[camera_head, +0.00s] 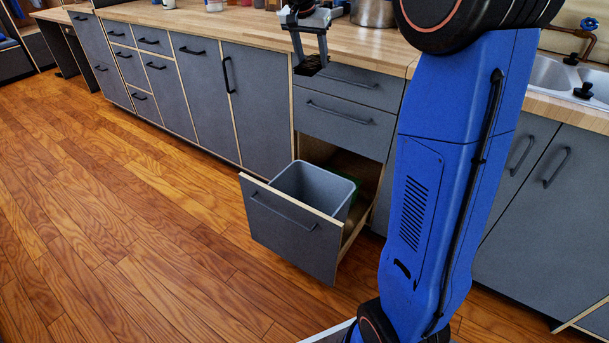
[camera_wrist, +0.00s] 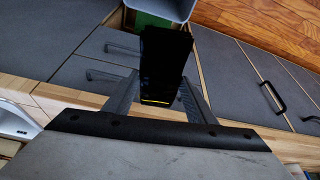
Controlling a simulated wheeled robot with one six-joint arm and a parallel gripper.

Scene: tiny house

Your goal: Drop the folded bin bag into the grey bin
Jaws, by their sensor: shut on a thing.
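The grey bin (camera_head: 314,187) stands open and looks empty inside a pulled-out drawer below the counter. Its rim also shows at the top of the wrist view (camera_wrist: 178,10). My gripper (camera_head: 311,64) is above the cabinet fronts near the counter edge, higher than the bin and behind it. It is shut on the folded bin bag, a small black block with a thin yellow line in the wrist view (camera_wrist: 166,65). In the head view the bag is a small dark shape between the fingers. The bag is apart from the bin.
The drawer front (camera_head: 290,228) sticks out over the wooden floor (camera_head: 130,220). A wooden counter (camera_head: 240,30) runs along the back, with a metal pot (camera_head: 374,12) on it. A sink (camera_head: 552,75) is at the right. The floor at left is clear.

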